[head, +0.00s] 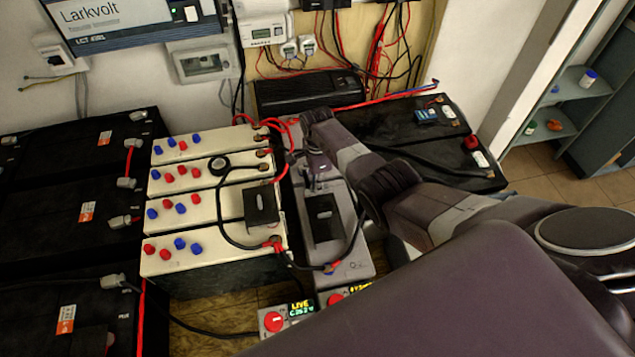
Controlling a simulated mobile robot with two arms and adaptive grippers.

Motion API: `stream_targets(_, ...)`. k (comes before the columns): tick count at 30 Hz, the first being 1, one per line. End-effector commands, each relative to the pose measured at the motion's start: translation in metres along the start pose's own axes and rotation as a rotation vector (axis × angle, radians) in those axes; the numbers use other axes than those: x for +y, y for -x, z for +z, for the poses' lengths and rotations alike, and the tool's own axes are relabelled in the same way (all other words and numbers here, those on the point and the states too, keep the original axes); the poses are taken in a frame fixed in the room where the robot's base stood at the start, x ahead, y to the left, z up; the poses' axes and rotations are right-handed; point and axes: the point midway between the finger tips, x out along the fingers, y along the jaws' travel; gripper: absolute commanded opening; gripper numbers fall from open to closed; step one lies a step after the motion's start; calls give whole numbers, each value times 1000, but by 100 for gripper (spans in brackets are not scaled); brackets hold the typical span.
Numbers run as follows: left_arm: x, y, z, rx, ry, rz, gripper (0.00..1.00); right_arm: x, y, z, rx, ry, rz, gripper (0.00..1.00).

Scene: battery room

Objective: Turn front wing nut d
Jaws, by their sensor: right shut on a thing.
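My right gripper (314,184) reaches in from the right and points down over the far part of a grey battery (349,270). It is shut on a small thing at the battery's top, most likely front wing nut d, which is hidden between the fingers. Which letter the nut bears cannot be read. The grey battery has a black block on top, and a black cable runs to its near terminal. My left gripper is not in view.
Black batteries (415,125) stand behind my right arm.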

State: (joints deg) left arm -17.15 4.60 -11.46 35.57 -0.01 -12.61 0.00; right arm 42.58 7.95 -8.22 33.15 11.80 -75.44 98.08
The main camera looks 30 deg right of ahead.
Motion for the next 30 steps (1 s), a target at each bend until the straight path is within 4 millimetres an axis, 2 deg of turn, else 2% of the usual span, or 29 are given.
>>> stream_targets(7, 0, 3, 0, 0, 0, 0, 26, -1, 1, 0, -1, -72, -1, 0)
stream_targets(22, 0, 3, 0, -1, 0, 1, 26, -1, 1, 0, -1, -90, -2, 0)
stream_targets(23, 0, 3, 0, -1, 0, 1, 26, -2, 1, 0, -1, -90, -2, 11)
stream_targets(24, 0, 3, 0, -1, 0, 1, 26, -2, 1, 0, -1, -90, -2, 15)
stream_targets(30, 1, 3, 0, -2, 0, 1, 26, -1, 1, 0, 0, -88, -2, 16)
